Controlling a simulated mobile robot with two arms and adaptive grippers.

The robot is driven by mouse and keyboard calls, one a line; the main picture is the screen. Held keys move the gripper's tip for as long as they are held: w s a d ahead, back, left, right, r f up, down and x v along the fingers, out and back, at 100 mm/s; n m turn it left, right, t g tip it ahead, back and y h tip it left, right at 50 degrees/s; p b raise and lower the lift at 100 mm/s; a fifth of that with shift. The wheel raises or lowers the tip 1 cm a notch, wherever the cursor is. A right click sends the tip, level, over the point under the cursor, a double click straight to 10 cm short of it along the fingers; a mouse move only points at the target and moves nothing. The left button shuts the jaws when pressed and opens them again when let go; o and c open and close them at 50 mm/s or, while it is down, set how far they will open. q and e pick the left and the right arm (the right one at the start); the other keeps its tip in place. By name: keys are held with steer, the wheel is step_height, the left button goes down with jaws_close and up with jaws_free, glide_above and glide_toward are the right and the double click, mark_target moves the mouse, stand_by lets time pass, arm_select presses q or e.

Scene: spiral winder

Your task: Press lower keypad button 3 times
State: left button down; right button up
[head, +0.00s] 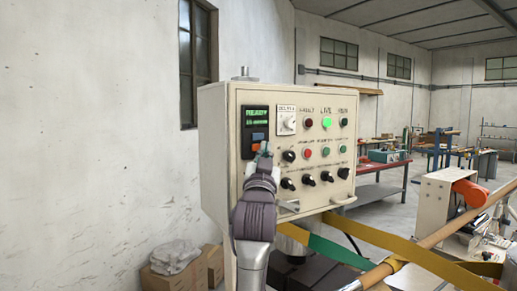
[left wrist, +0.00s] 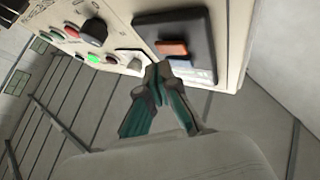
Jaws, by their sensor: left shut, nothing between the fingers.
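The control panel (head: 235,165) carries a black keypad module (head: 246,143) at its upper left, below a lit green text display (head: 256,117). A blue button (head: 257,137) shows on the module, with an orange one just below, partly hidden by my gripper. My left gripper (head: 264,149) is shut and empty, its fingertips in front of the keypad's lower right part. In the left wrist view the orange button (left wrist: 172,48) shows just above the closed fingertips (left wrist: 161,70). I cannot tell whether the tips touch the keypad. My right gripper is not in view.
A white rotary switch (head: 286,122), a lit green lamp (head: 327,123), several buttons and black knobs (head: 308,180) crowd the panel right of my gripper. A handle (head: 343,201) juts out low. Yellow and green straps (head: 375,236) and a long roller pass below right.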

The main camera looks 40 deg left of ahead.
arm_select(q)
steer(key=shift+a, duration=0.1)
stand_by(0.6)
steer(key=shift+w+a, duration=0.15)
steer(key=shift+a, duration=0.15)
steer(key=shift+w+a+p, duration=0.15)
steer(key=shift+a+p, duration=0.15)
steer(key=shift+a, duration=0.1)
stand_by(0.7)
steer(key=shift+d, duration=0.1)
steer(key=shift+s+d, duration=0.3)
steer(key=shift+d, duration=0.35)
steer(key=d, duration=0.1)
steer(key=s+d, duration=0.1)
steer(key=d, duration=0.1)
steer(key=s+d, duration=0.1)
steer(key=shift+d, duration=0.3)
